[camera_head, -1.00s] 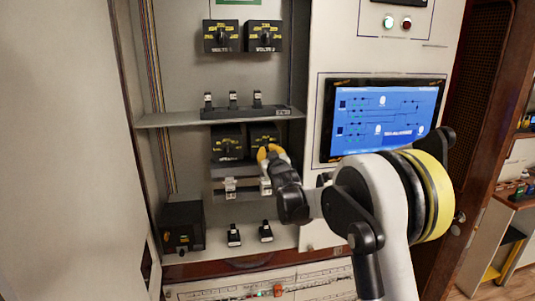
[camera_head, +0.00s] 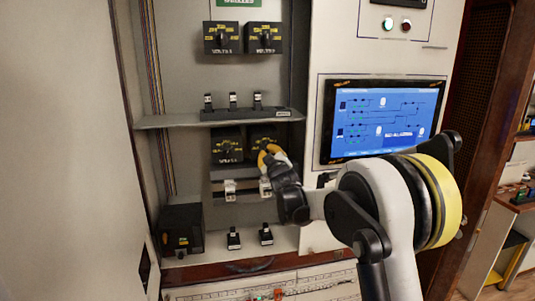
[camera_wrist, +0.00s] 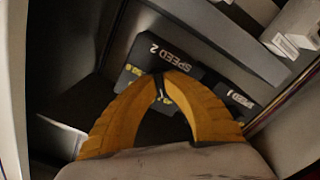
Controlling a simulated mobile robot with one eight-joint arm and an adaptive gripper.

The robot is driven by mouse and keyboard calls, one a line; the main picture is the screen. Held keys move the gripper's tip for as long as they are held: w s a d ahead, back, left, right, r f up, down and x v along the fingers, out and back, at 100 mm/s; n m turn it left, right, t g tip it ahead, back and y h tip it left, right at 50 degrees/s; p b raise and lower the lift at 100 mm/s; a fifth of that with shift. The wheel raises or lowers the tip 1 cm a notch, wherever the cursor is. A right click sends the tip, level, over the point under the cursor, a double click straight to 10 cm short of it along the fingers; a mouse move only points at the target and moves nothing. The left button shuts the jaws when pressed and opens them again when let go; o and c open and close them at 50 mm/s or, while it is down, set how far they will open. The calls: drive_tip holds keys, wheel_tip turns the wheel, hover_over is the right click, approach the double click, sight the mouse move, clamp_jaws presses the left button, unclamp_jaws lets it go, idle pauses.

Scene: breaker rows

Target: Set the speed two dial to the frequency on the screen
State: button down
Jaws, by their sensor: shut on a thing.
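The speed two dial is on a black box (camera_head: 262,134) at the right of the middle pair in the cabinet. In the wrist view the box labelled SPEED 2 (camera_wrist: 158,54) shows upside down. My gripper (camera_head: 268,153) has its yellow fingers at the front of this box, shut on the dial's knob, which they mostly hide. In the wrist view the fingertips (camera_wrist: 160,84) meet around a small dark part with a light mark. The blue screen (camera_head: 385,120) is lit at the right; its text is too small to read.
The neighbouring speed one box (camera_head: 228,144) stands just left, and also shows in the wrist view (camera_wrist: 238,98). A shelf (camera_head: 180,120) with small switches lies above. Two volts dials (camera_head: 242,38) are higher up.

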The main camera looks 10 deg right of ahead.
drive_tip(key=c, duration=1.5)
unclamp_jaws()
drive_tip(key=s, duration=1.2)
drive_tip(key=s+f+m+g+b, duration=0.2)
drive_tip(key=s+f+b, duration=0.3)
drive_tip(key=s+f, duration=0.4)
drive_tip(key=s+f+m+g+b, duration=0.3)
drive_tip(key=s+f, duration=0.6)
drive_tip(key=s, duration=1)
drive_tip(key=s+f+m+g+b, duration=0.3)
drive_tip(key=s+f+g+b, duration=0.3)
drive_tip(key=s, duration=0.8)
wheel_tip(320, 180, down, 4)
drive_tip(key=shift+r+b, duration=0.15)
drive_tip(key=shift+b, duration=0.45)
